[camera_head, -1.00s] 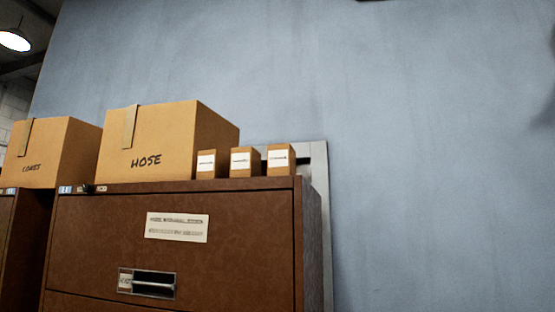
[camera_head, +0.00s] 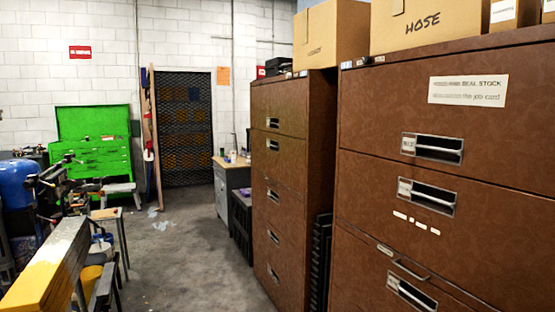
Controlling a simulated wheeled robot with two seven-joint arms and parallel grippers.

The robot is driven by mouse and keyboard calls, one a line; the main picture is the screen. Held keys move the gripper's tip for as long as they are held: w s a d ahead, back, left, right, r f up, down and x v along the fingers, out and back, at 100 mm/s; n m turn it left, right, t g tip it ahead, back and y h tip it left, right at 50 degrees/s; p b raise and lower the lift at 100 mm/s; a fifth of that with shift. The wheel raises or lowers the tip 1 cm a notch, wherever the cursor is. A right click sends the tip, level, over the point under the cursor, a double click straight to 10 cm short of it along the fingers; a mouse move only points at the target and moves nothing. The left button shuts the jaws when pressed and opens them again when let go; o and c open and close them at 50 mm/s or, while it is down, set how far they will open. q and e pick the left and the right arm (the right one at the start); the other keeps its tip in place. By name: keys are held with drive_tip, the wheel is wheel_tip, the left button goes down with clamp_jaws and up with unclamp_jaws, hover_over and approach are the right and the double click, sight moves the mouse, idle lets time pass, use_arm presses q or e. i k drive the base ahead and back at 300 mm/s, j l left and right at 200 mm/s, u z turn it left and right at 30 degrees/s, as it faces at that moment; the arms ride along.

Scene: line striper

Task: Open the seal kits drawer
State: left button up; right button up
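A brown filing cabinet (camera_head: 390,110) stands close on the right, with wide drawers stacked one above another. A white sheet (camera_head: 468,90) on its top drawer reads partly "SEAL STOCK" and "the job card". The top drawer handle (camera_head: 432,148) and the second drawer handle (camera_head: 427,197) are recessed, each with a small label too small to read. Several small white labels (camera_head: 416,223) sit below the second handle. A lower drawer has a recessed handle (camera_head: 411,293) and a separate bar. All the drawers in view look shut. Neither of my grippers shows.
A second brown cabinet (camera_head: 290,190) stands farther back. Cardboard boxes (camera_head: 430,25) sit on top of the cabinets. A grey workbench (camera_head: 228,188), a green tool chest (camera_head: 95,150) and a yellow beam (camera_head: 45,265) line the way. Concrete floor (camera_head: 190,250) is clear in the middle.

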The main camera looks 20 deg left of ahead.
sight(283, 158)
drive_tip(key=i+j, duration=0.45)
drive_tip(key=i, duration=0.25)
drive_tip(key=i+j+z, duration=0.1)
drive_tip(key=i+j, duration=0.4)
drive_tip(key=i, duration=0.2)
drive_tip(key=i+j+z, duration=0.1)
drive_tip(key=i+j, duration=0.4)
drive_tip(key=i, duration=0.2)
